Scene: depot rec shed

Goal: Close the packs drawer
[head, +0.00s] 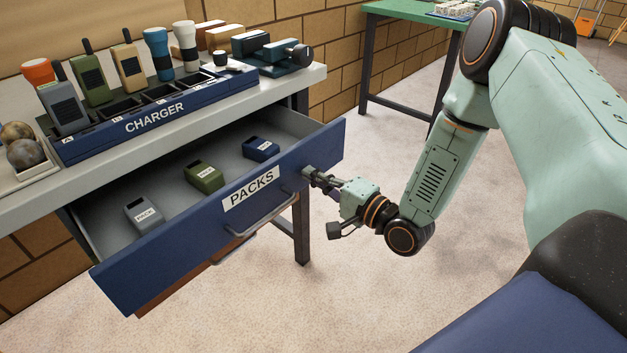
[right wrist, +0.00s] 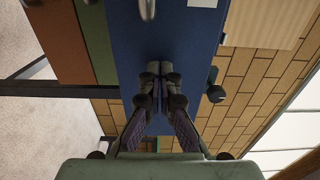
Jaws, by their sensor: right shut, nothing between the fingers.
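The packs drawer (head: 150,268) is pulled well out from under the bench, with a blue front, a white PACKS label (head: 250,189) and a metal bar handle (head: 262,223). Inside lie a grey pack (head: 143,214), a green pack (head: 204,177) and a blue pack (head: 261,149). My right gripper (head: 308,175) is shut and empty, its fingertips at the right part of the drawer front, right of the handle. In the right wrist view the shut fingers (right wrist: 160,72) point at the blue front (right wrist: 195,35); I cannot tell whether they touch it. My left gripper is out of view.
A bench leg (head: 301,230) stands behind my gripper. A green table (head: 410,10) is farther back. The floor in front is clear.

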